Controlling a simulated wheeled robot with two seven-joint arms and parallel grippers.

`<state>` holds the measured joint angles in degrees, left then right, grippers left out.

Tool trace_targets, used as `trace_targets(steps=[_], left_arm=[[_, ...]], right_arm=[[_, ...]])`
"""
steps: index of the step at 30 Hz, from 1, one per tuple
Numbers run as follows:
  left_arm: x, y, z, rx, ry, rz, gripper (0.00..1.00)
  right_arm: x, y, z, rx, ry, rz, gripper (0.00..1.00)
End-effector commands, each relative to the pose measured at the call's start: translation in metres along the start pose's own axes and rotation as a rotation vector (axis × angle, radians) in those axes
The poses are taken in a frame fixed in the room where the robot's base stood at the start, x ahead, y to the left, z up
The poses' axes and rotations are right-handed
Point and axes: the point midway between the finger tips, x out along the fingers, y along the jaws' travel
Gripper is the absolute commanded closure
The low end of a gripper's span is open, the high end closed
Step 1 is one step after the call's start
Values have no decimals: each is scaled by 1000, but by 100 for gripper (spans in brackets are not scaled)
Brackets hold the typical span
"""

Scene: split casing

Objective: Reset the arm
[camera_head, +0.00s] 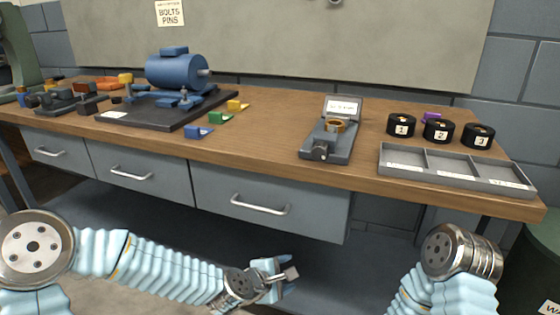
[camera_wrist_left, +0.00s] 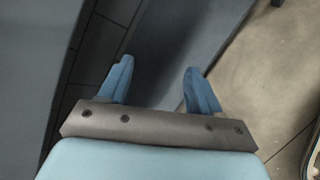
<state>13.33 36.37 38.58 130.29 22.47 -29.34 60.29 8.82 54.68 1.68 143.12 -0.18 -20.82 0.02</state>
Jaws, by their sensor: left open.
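My left arm comes in from the left in the head view and reaches low in front of the bench. Its gripper (camera_head: 288,277) is below the drawers, clear of the bench top. In the left wrist view the two blue fingers of the left gripper (camera_wrist_left: 158,85) are spread apart with nothing between them. My right arm (camera_head: 450,265) shows at the lower right, in front of the bench. Its gripper is out of the frame.
The wooden bench (camera_head: 270,135) carries a blue motor (camera_head: 178,72) on a dark plate, small coloured blocks, a grey fixture (camera_head: 328,140) with a brass ring, black numbered cups (camera_head: 438,132) and a grey divided tray (camera_head: 455,168). Drawers (camera_head: 265,200) sit under its front edge.

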Motion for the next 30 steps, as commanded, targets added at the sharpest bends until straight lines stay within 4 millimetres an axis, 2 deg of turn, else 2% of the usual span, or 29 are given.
trace_targets(steps=[2, 5, 7, 9, 12, 15, 18, 20, 30], left_arm=[[7, -33, -20, 105, 15, -72, 37], [11, -96, -56, 329, 16, -213, 37], [7, -146, -81, 505, -9, -330, 37], [-4, -194, -103, 672, -57, -443, 37], [-25, -251, -128, 874, -149, -580, 37], [-46, -290, -143, 1012, -236, -673, 37], [-58, -310, -151, 1089, -294, -721, 37], [-62, -315, -153, 1110, -311, -732, 37], [-62, -316, -153, 1116, -313, -733, 37]], right_arm=[[0, 0, 0, 0, 0, 0, 57], [0, 0, 0, 0, 0, 0, 57], [0, 0, 0, 0, 0, 0, 57], [0, 0, 0, 0, 0, 0, 57], [0, 0, 0, 0, 0, 0, 57], [0, 0, 0, 0, 0, 0, 57], [0, 0, 0, 0, 0, 0, 57], [0, 0, 0, 0, 0, 0, 57], [0, 0, 0, 0, 0, 0, 57]])
